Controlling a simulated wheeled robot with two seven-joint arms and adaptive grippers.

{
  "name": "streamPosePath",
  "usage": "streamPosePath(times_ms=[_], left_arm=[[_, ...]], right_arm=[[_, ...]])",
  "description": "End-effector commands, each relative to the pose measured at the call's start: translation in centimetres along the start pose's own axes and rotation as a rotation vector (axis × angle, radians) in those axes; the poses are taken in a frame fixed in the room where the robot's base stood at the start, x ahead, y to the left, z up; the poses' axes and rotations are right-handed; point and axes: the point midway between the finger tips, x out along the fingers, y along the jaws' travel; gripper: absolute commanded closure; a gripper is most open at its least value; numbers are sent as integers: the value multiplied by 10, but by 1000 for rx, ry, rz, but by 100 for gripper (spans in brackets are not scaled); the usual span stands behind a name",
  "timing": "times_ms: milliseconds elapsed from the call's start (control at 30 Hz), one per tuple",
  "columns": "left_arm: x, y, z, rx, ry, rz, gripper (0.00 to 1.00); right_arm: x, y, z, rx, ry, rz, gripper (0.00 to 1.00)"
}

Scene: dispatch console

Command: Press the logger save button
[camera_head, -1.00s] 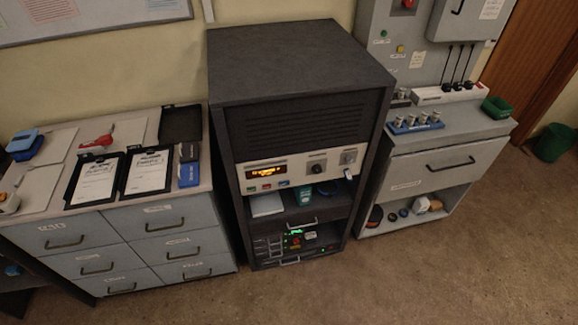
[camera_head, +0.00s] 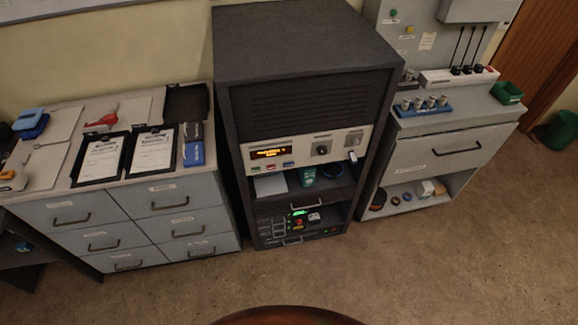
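The logger panel (camera_head: 300,150) is a pale strip across the dark cabinet (camera_head: 305,85) in the middle of the view. It has an amber-lit display (camera_head: 270,152) and two knobs, one of them a dark knob (camera_head: 321,149). Below the display sit small green, red and blue buttons, the red button (camera_head: 270,167) between the green button (camera_head: 255,169) and the blue button (camera_head: 288,164). Their labels are too small to read, so I cannot tell which is save. Neither of my grippers is in view.
A drawer unit (camera_head: 160,215) with clipboards stands left, a grey workbench (camera_head: 450,150) right. Below the panel, an open shelf holds a green container (camera_head: 308,176). A brown rounded thing (camera_head: 290,316) shows at the bottom edge. Floor is clear in front.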

Motion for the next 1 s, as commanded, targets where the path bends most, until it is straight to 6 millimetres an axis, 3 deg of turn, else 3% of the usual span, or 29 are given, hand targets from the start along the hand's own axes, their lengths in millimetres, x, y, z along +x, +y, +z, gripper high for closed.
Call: streamPosePath(times_ms=[233,1000], left_arm=[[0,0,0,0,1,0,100],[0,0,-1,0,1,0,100]], right_arm=[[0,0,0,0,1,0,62],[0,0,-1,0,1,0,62]])
